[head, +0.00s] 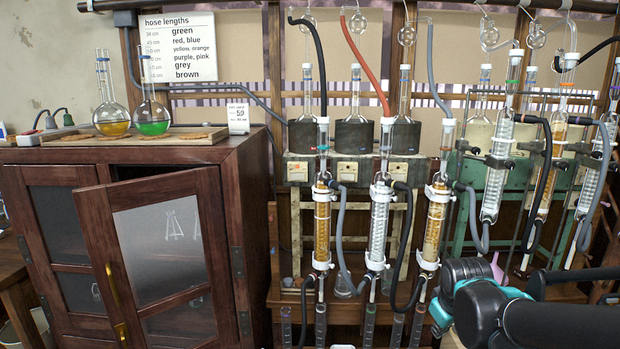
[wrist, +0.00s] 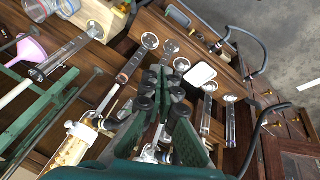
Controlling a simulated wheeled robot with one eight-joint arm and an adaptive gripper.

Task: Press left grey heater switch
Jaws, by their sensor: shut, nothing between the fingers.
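A grey heater unit carries a row of three dark heating mantles behind the left glass columns in the head view. Its leftmost pale switch panel (head: 297,171) sits below the left mantle (head: 303,137); the switch itself is too small to tell its state. A middle panel (head: 347,171) is to its right, and a third is partly hidden by glassware. My gripper (wrist: 164,85) shows in the wrist view with its dark green fingers together and empty. It points at glassware and wooden shelving, away from the panel. The heater switches cannot be made out in the wrist view.
Glass condensers (head: 322,213) with hoses stand in front of the grey heaters. A wooden cabinet (head: 245,190) with an ajar glass door (head: 165,250) is on the left. A green heater rack with more condensers (head: 497,170) is on the right. Flasks (head: 152,128) stand on the cabinet.

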